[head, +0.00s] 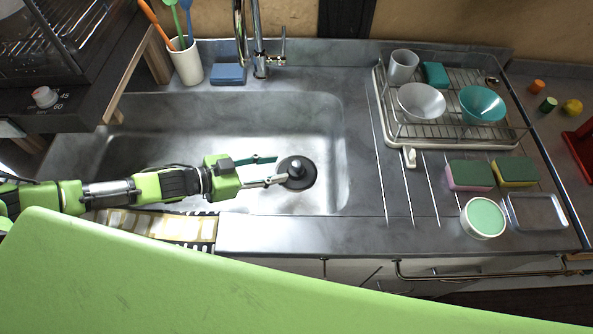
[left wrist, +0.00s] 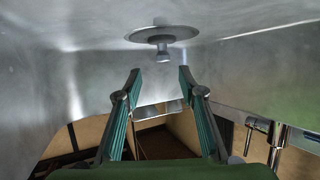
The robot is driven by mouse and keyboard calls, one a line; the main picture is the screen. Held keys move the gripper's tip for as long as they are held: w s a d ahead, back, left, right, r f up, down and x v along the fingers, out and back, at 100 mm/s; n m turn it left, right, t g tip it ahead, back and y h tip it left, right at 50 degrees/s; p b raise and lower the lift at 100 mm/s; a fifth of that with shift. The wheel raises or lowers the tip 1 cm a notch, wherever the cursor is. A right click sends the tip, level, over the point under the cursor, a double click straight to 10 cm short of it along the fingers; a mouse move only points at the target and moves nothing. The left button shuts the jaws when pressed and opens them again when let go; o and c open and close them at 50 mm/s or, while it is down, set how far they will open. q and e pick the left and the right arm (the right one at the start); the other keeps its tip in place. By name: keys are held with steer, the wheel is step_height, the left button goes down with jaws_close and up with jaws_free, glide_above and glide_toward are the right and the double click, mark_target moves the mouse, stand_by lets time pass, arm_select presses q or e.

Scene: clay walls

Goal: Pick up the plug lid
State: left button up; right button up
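The plug lid (head: 297,172), a dark disc with a knob on top, sits on the sink floor near the right end of the basin (head: 230,120). In the left wrist view the plug lid (left wrist: 162,35) shows as a grey disc with its knob pointing down in the picture. My left gripper (head: 281,169) is open just left of the plug lid, reaching toward its knob. In the left wrist view the gripper (left wrist: 160,77) has its two fingers spread with nothing between them, and the knob lies beyond the tips. My right gripper is not in view.
The faucet (head: 260,45) stands behind the basin. A utensil cup (head: 186,62) and a blue sponge (head: 229,74) stand at the back. A dish rack (head: 440,130) with bowls, sponges (head: 470,176) and a green-topped container (head: 483,217) are right. The basin's walls surround the gripper.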

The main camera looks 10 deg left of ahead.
mark_target(294, 164)
arm_select(q)
steer(key=x, duration=0.6)
steer(key=shift+w+f, duration=0.2)
steer(key=shift+w, duration=0.2)
jaws_close()
